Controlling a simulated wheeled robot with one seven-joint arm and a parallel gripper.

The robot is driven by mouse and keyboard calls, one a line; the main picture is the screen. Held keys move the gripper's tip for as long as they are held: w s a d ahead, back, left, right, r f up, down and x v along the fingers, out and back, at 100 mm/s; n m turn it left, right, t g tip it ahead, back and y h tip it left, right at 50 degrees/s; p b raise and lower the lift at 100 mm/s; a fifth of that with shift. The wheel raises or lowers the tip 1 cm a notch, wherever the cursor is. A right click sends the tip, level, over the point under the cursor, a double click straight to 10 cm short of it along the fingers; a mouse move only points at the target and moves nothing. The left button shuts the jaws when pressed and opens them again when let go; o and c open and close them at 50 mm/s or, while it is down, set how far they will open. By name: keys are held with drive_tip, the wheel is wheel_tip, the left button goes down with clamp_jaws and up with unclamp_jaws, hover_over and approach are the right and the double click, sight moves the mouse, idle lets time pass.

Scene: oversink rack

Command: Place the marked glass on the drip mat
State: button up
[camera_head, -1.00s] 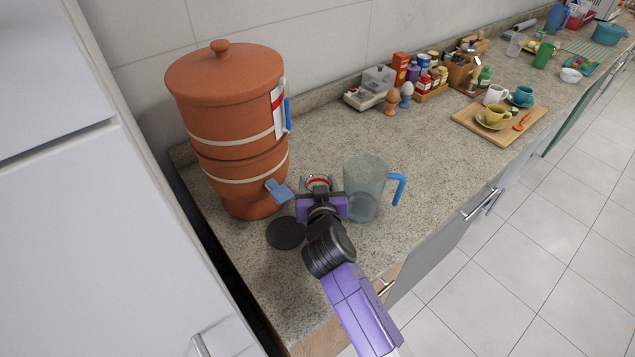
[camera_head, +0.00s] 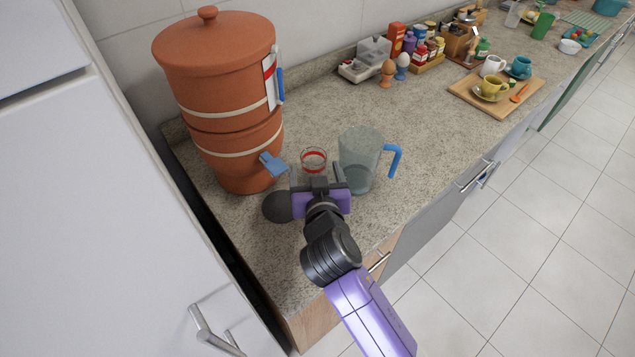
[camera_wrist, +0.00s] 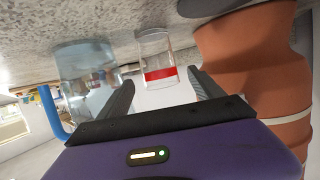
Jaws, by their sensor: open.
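The marked glass (camera_head: 314,158) is clear with a red band and stands upright on the counter, between the clay water filter and the pitcher. It also shows in the wrist view (camera_wrist: 157,62), where the picture is upside down. My gripper (camera_head: 316,172) is open on the near side of the glass. In the wrist view its fingers (camera_wrist: 162,84) flank the line to the glass, with gaps on both sides; I cannot tell whether the tips reach it. The drip mat (camera_head: 277,206), a round black disc, lies on the counter left of my gripper, partly covered by it.
The clear pitcher (camera_head: 357,165) with a blue handle stands close right of the glass. The clay filter (camera_head: 232,160) with a blue tap (camera_head: 272,164) stands close left. A wooden board (camera_head: 500,100) with cups lies farther right. The counter between is clear.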

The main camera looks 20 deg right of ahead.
sight(316, 171)
drive_tip(key=v, duration=0.4)
drive_tip(key=shift+s, duration=0.15)
drive_tip(key=shift+c, duration=1)
drive_tip(key=f+b, duration=0.1)
drive_tip(key=b, duration=0.4)
drive_tip(key=shift+d, duration=0.1)
drive_tip(key=t+b, duration=0.1)
drive_tip(key=b, duration=0.2)
drive_tip(key=shift+w+d+h, duration=0.1)
drive_tip(key=shift+w+h, duration=0.2)
drive_tip(key=shift+w, duration=0.05)
drive_tip(key=shift+w+r+b, duration=0.1)
drive_tip(key=shift+r+b, duration=0.15)
drive_tip(key=shift+b, duration=0.3)
drive_tip(key=shift+w+d+r+t, duration=0.1)
drive_tip(key=shift+w+d+t, duration=0.05)
drive_tip(key=shift+w+t, duration=0.15)
drive_tip(key=shift+p+x, duration=0.75)
drive_tip(key=shift+x, duration=2.8)
drive_tip(key=c, duration=1.5)
drive_tip(key=shift+o, duration=0.2)
